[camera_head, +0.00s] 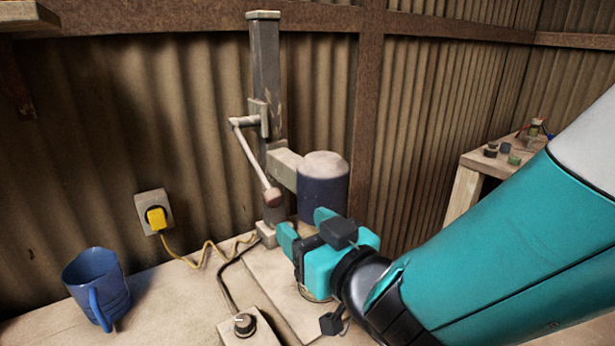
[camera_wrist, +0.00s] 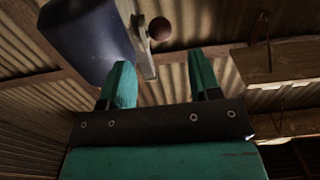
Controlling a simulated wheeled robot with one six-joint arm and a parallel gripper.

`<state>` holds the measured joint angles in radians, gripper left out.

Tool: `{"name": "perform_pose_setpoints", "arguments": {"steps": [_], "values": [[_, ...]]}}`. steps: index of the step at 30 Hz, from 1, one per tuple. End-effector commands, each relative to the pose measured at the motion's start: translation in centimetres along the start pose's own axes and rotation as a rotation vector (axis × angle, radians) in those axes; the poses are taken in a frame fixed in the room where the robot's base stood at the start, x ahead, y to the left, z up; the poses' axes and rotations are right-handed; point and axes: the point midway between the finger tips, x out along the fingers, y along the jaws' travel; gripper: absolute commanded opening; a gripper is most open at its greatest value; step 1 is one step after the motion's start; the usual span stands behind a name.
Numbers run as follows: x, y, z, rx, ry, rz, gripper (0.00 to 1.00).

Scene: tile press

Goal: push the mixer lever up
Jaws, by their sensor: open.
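A blue mug (camera_head: 96,287) stands at the left of the bench (camera_head: 170,305). A yellow plug (camera_head: 157,218) sits in a wall socket, its cable running across the bench. A knob box (camera_head: 246,327) is at the front. A side table (camera_head: 480,163) with small items stands right.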

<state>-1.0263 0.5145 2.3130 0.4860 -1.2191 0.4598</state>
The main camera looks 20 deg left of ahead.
Motion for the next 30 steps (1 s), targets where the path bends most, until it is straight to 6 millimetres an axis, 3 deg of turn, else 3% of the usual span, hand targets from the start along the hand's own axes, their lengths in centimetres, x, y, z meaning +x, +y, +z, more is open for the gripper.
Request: {"name": "perform_pose_setpoints", "arguments": {"steps": [3,13,18,27,30], "values": [[2.4,0.1,-0.8,0.002,-0.002,0.002,0.57],[8.2,0.1,-0.2,0.002,0.001,0.002,0.57],[9.4,0.1,-0.1,0.001,0.0,0.001,0.57],[9.6,0.0,0.1,0.0,0.0,0.001,0.57],[9.6,0.0,0.1,0.0,0.0,0.001,0.34]]}}
